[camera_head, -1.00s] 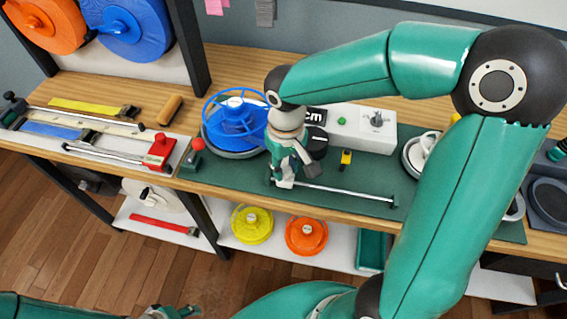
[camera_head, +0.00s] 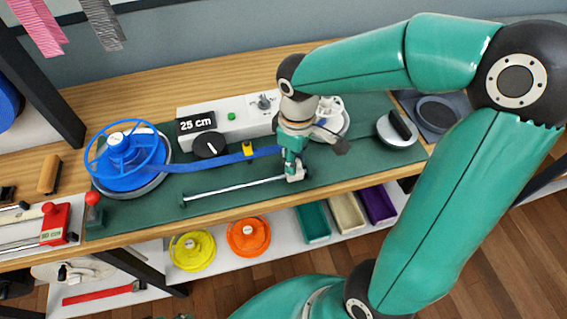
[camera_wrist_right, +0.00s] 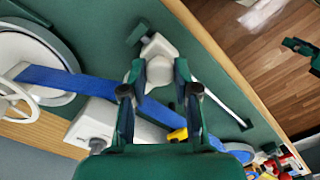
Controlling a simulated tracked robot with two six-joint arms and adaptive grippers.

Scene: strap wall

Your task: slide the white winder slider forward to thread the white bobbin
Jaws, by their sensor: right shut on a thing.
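The white winder slider (camera_wrist_right: 160,58) is a pale rounded block at one end of a thin metal rail. My right gripper (camera_wrist_right: 160,85) is shut on it, and in the head view it (camera_head: 295,172) stands at the rail's right end. A blue strap (camera_head: 215,163) runs from the blue spool (camera_head: 125,150) to the gripper. In the wrist view the strap (camera_wrist_right: 75,85) continues past the fingers to the white bobbin (camera_wrist_right: 25,45); whether its end is threaded is unclear. The bobbin (camera_head: 328,112) is partly hidden behind my right arm in the head view. Part of my left gripper (camera_wrist_right: 303,52) shows small in the wrist view.
A white box with a "25 cm" display (camera_head: 197,124) and black knob stands behind the rail (camera_head: 235,188). A yellow clip (camera_head: 248,150) sits at the strap. A red-knobbed lever (camera_head: 94,199) is at left, a grey disc (camera_head: 398,130) at right. Spools and trays fill the shelf below.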

